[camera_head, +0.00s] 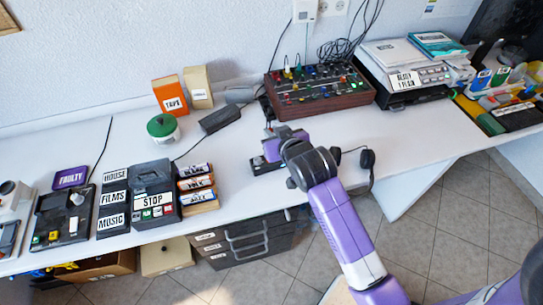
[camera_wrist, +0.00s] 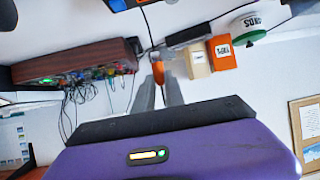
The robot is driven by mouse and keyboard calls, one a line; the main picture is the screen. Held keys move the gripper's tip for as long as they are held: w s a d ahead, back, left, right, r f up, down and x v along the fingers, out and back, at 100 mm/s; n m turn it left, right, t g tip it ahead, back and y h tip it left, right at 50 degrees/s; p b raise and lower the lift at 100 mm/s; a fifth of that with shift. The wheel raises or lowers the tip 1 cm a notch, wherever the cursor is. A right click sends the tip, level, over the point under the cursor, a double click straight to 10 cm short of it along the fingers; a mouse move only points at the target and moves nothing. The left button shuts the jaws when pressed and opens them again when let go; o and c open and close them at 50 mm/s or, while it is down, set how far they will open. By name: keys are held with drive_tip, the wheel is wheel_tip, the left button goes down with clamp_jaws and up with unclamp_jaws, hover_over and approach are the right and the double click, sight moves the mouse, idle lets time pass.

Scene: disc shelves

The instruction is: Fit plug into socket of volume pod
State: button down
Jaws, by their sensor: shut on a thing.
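My gripper (camera_wrist: 158,85) is shut on a small orange piece, which looks like the plug (camera_wrist: 158,71), held between the fingertips. A thin dark cable runs close to it in the wrist view. In the head view my gripper (camera_head: 272,142) is above the white table, partly hidden by my own wrist, and the plug cannot be made out. No socket is discernible.
A mixer (camera_head: 318,88) with coloured leads stands behind to the right. A black adapter (camera_head: 220,118), an orange box (camera_head: 170,94) and a green-lidded tub (camera_head: 163,129) stand left. The STOP unit (camera_head: 154,190) and faulty-tagged pod (camera_head: 65,216) lie farther left. A black mouse-like object (camera_head: 367,158) is right.

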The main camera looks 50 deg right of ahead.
wheel_tip(320, 180, down, 11)
drive_tip(key=shift+f, duration=0.1)
idle(0.3)
drive_tip(key=c, duration=1.7)
unclamp_jaws()
drive_tip(key=s+a+r+n+t+y, duration=0.1)
drive_tip(key=s+a+r, duration=0.4)
drive_tip(key=s, duration=0.5)
drive_tip(key=s+a+r+n+t+y, duration=0.2)
drive_tip(key=s+a+r, duration=0.4)
drive_tip(key=s+a, duration=0.3)
drive_tip(key=s+a+r+n+t+y, duration=0.1)
drive_tip(key=s+a+r+n+y, duration=0.1)
drive_tip(key=s+a+r, duration=0.4)
drive_tip(key=shift+s+a+r+n+y+b, duration=0.15)
drive_tip(key=shift+s+a, duration=0.15)
drive_tip(key=shift+s, duration=0.6)
drive_tip(key=shift+s+a+f+n+y+b, duration=0.1)
drive_tip(key=shift+s+a+y, duration=0.15)
drive_tip(key=shift+s, duration=0.6)
drive_tip(key=shift+s+a+r+n+y+b, duration=0.15)
drive_tip(key=shift+s+a, duration=0.2)
drive_tip(key=shift+s, duration=0.55)
